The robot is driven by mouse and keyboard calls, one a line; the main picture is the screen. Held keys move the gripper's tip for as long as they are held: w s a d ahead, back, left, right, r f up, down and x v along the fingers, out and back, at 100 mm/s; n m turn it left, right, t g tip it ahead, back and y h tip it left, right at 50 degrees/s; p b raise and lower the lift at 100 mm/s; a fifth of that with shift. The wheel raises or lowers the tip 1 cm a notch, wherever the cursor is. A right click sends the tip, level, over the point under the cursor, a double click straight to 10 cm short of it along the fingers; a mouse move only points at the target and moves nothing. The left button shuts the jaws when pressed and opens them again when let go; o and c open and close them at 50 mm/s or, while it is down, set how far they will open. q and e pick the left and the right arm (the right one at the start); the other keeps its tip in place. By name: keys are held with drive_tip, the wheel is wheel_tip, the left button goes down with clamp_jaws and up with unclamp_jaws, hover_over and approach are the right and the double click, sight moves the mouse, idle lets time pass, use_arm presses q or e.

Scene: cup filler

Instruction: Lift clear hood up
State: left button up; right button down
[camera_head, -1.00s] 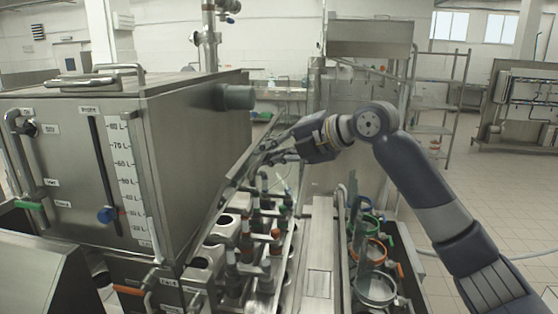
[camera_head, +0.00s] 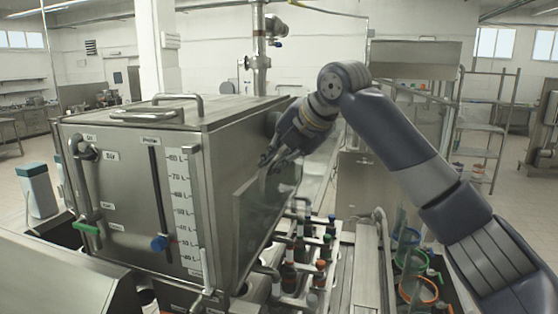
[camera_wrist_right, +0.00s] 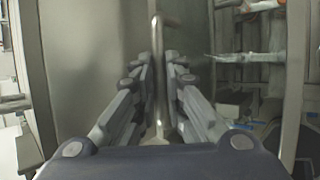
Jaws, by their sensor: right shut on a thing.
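The clear hood (camera_head: 258,205) shows in the head view as a see-through panel along the right side of the steel tank, above the bottle row. It stands steeply, and its exact tilt is hard to tell. My right gripper (camera_head: 272,158) is at the hood's upper edge, close to the tank's side. In the right wrist view, my right gripper (camera_wrist_right: 160,75) has its fingers on both sides of a thin metal bar handle (camera_wrist_right: 159,113) and is shut on it. My left gripper is not in view.
The steel tank (camera_head: 225,185) with a level scale stands left of the hood. Several capped bottles (camera_head: 320,270) stand below it. Colored rings (camera_head: 415,290) lie at the lower right. A pipe column (camera_head: 259,60) rises behind the tank.

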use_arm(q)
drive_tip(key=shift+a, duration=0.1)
use_arm(e)
drive_tip(key=shift+f, duration=0.15)
drive_tip(key=c, duration=1.7)
unclamp_jaws()
drive_tip(key=shift+a, duration=0.15)
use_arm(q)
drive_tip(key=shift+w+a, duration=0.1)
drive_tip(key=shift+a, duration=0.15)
use_arm(e)
drive_tip(key=shift+o, duration=0.2)
drive_tip(key=shift+w+a, duration=0.1)
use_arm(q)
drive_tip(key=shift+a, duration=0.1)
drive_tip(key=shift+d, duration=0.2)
use_arm(e)
drive_tip(key=v, duration=1.2)
